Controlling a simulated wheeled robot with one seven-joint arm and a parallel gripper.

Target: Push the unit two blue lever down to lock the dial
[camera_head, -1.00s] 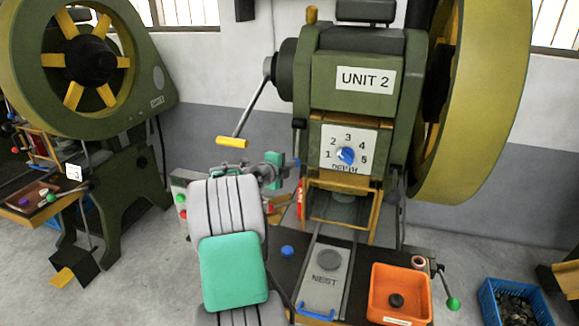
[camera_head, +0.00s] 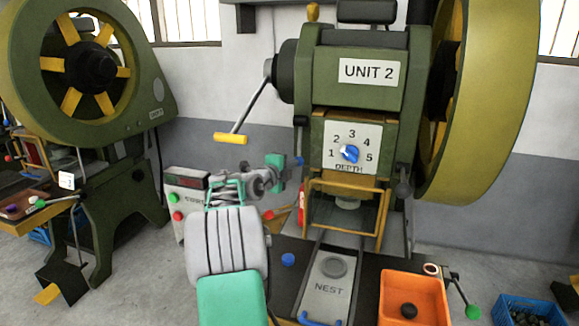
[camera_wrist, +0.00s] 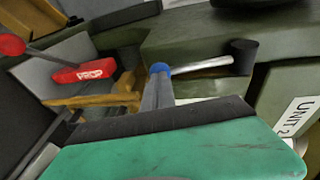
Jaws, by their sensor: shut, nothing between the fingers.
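The blue lever's round blue tip (camera_wrist: 160,68) shows in the wrist view, on a metal rod from a black pivot (camera_wrist: 243,56). The rod points down the press from the pivot. My gripper (camera_head: 291,162) is at the press's left side, below the dial's height. In the wrist view its shut fingers (camera_wrist: 158,92) overlap the blue tip's near side; contact cannot be told. The gripper is empty.
A crank with a yellow handle (camera_head: 230,138) hangs above my arm. A control box (camera_head: 186,200) stands left of it. A red tag (camera_wrist: 84,72) is near my fingers. A yellow guard frame (camera_head: 345,188), NEST slide (camera_head: 327,284) and orange bin (camera_head: 408,293) lie to the right.

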